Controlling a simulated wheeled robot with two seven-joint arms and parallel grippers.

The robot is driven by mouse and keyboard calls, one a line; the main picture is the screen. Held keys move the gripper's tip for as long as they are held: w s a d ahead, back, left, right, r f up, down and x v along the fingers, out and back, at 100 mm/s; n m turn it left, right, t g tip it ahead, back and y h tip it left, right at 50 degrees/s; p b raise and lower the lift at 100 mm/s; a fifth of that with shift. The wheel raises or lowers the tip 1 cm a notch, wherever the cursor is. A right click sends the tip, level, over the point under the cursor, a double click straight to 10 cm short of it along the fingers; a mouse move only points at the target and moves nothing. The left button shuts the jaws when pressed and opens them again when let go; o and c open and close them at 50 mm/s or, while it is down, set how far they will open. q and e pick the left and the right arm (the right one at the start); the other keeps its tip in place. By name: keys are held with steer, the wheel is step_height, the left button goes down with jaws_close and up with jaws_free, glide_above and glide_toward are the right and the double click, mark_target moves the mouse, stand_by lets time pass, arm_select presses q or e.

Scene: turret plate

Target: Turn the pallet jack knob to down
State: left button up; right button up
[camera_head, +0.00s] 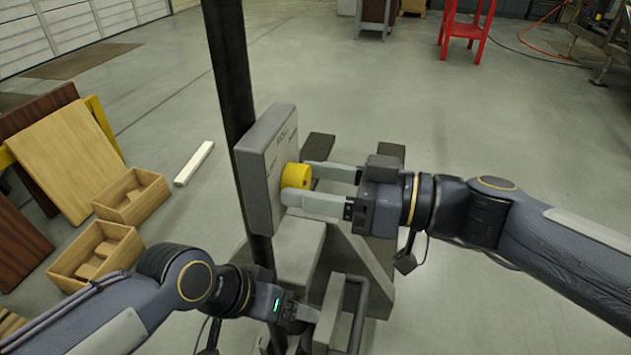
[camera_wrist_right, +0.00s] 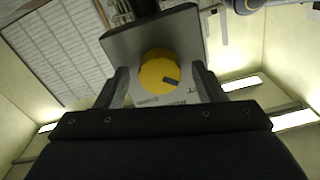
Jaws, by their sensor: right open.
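The yellow knob (camera_head: 296,176) sticks out from a grey plate (camera_head: 262,190) fixed to a dark upright post. In the right wrist view the knob (camera_wrist_right: 159,73) is round with a dark mark near its lower right edge, and lettering shows on the plate (camera_wrist_right: 120,42) around it. My right gripper (camera_head: 302,182) is open, with its fingers on either side of the knob; I cannot tell whether they touch it. The right wrist view also shows the fingers (camera_wrist_right: 160,85) flanking the knob. My left gripper (camera_head: 305,318) is low, near the grey base, and its jaw opening is unclear.
Wooden boxes (camera_head: 132,196) and leaning boards (camera_head: 65,160) stand on the left. A white bar (camera_head: 194,163) lies on the floor. A red stand (camera_head: 466,30) is at the back. The grey base (camera_head: 345,262) sits below the plate. Open floor lies behind the post.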

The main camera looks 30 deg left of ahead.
steer(key=c, duration=1)
